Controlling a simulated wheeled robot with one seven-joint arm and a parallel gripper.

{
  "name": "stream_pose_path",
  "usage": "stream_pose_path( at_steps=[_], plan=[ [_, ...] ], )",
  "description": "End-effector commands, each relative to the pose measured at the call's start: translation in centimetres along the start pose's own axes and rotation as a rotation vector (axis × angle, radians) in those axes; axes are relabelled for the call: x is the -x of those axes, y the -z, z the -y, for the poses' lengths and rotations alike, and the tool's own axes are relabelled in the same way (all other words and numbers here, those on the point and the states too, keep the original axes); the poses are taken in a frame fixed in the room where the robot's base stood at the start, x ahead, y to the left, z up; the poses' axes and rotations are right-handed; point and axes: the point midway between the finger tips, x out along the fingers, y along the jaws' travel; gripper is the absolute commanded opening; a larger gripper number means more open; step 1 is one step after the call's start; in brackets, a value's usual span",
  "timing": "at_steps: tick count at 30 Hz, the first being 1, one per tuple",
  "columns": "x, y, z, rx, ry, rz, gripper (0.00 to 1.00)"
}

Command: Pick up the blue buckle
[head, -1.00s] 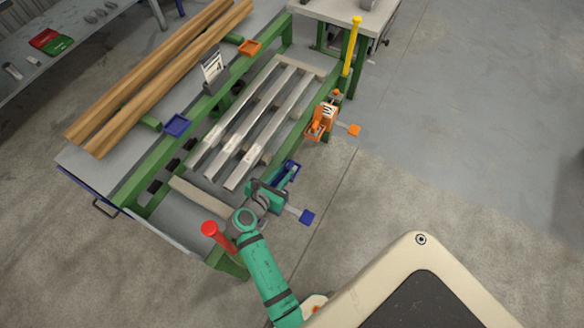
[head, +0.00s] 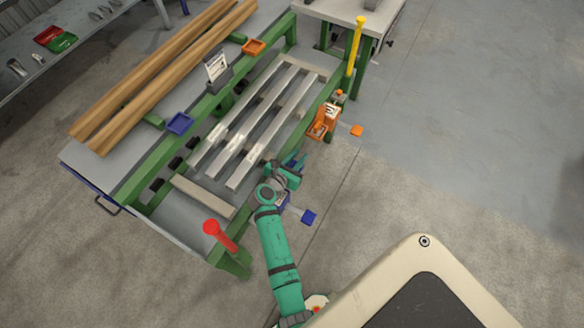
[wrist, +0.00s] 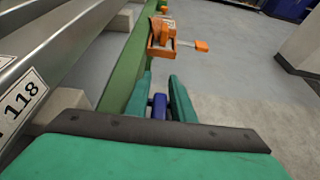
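The blue buckle (head: 284,203) is at the table's near right edge in the head view, mostly covered by my arm. Its blue square tab (head: 309,217) sticks out to the right. My green gripper (head: 296,163) is over the buckle. In the wrist view the fingers of my gripper (wrist: 162,88) stand apart, one on each side of a blue part of the buckle (wrist: 159,106). I cannot tell whether either finger touches it.
An orange buckle (head: 322,122) sits farther along the same green rail. A red-capped post (head: 212,228) stands left of my arm and a yellow post (head: 355,45) at the far end. Metal bars (head: 240,135) lie on the table. The floor to the right is clear.

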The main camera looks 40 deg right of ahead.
Motion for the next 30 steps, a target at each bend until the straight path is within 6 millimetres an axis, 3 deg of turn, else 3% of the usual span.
stream_pose_path(
  at_steps=[6, 9, 20, 30],
  plan=[
    [-0.1, 0.0, 0.0, 0.000, -0.001, 0.000, 0.22],
    [0.0, 0.0, 0.0, 0.000, -0.001, 0.000, 0.00],
    [0.1, -0.3, 0.0, -0.001, -0.001, 0.002, 0.00],
    [2.2, -5.3, -0.1, -0.004, -0.003, 0.004, 0.00]
  ],
)
